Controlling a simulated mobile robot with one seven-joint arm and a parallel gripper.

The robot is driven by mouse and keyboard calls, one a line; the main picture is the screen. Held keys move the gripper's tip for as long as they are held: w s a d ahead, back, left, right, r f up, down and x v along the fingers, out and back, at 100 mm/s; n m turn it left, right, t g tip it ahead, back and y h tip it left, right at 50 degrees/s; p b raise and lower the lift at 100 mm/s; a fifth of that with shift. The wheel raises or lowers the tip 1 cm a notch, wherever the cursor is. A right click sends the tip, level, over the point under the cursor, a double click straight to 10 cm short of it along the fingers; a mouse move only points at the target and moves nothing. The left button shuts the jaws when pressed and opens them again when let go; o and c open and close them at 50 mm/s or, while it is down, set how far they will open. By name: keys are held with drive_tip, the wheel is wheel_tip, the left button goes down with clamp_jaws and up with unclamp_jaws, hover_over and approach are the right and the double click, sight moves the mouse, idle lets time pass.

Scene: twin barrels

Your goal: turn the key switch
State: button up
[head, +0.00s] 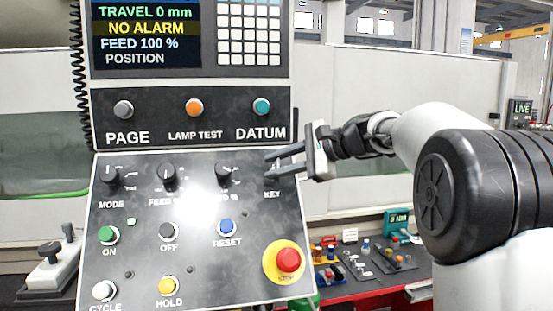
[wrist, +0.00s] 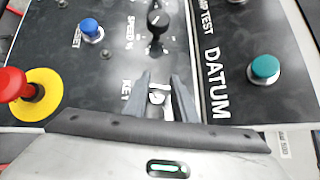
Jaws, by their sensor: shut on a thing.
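The key switch (wrist: 157,97) sits beside the KEY label on the sloped control panel (head: 130,200). In the wrist view its light-coloured key lies between the two fingers of my gripper (wrist: 160,92). In the head view my gripper (head: 272,165) reaches in from the right to the panel's upper right corner, and its fingers cover most of the switch. The fingers are closed on the key. The exact angle of the key is hard to tell.
A black speed knob (head: 224,174) is left of the key. The red stop button (head: 288,260) on its yellow ring is below. The teal DATUM button (head: 261,106) is above. A red bench (head: 360,296) with small parts stands at lower right.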

drive_tip(key=shift+n+g, duration=0.4)
drive_tip(key=shift+n, duration=0.2)
drive_tip(key=o, duration=1)
drive_tip(key=shift+o, duration=0.2)
drive_tip(key=v, duration=1.7)
drive_tip(key=shift+r, duration=0.4)
